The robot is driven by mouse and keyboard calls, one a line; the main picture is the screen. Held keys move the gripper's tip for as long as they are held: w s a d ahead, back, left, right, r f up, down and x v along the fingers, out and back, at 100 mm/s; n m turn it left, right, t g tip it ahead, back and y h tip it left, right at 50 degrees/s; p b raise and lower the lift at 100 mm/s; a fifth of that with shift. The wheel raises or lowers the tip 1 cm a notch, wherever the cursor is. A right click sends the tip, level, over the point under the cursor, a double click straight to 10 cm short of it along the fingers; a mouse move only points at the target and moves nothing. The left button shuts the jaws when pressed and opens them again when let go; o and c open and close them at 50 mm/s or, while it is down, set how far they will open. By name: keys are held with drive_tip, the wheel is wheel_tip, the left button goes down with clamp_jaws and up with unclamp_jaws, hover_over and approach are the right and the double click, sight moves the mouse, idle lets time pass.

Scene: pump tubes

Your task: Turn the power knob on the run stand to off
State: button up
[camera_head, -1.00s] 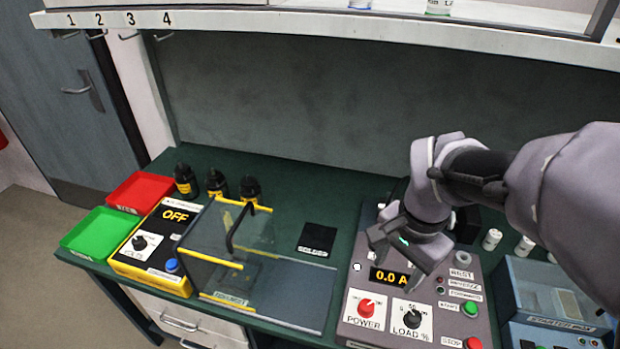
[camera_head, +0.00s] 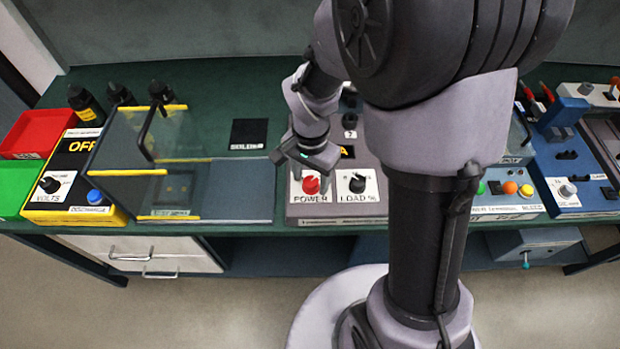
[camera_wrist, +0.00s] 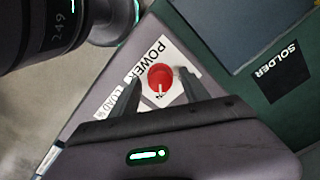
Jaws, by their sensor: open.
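The power knob (camera_head: 311,185) is a red round knob on a white plate marked POWER, on the front left of the grey run stand (camera_head: 335,211). In the wrist view the red knob (camera_wrist: 161,78) shows between and beyond my two fingers, with a pale pointer line on it. My gripper (camera_head: 308,168) is open and just above the knob in the head view; I cannot tell if a finger touches it. My gripper (camera_wrist: 155,92) holds nothing. The stand's display is mostly hidden by my arm.
The black LOAD % knob (camera_head: 357,183) sits just right of the power knob. A clear guard box (camera_head: 165,160) with yellow edges stands to the left, with a black SOLDER pad (camera_head: 249,134) behind. A blue unit (camera_head: 575,180) is at the right.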

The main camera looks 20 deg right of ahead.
drive_tip(key=shift+c, duration=0.4)
clamp_jaws()
drive_tip(key=n+p, duration=0.1)
drive_tip(key=n, duration=0.4)
drive_tip(key=shift+r+p, duration=0.1)
drive_tip(key=shift+p, duration=0.3)
drive_tip(key=n+p, duration=0.1)
drive_tip(key=n, duration=0.3)
drive_tip(key=shift+n+p, duration=0.3)
drive_tip(key=n+p, duration=0.1)
drive_tip(key=n, duration=0.3)
drive_tip(key=shift+w+n+p, duration=0.1)
drive_tip(key=shift+n+p, duration=0.75)
drive_tip(key=shift+n, duration=1.25)
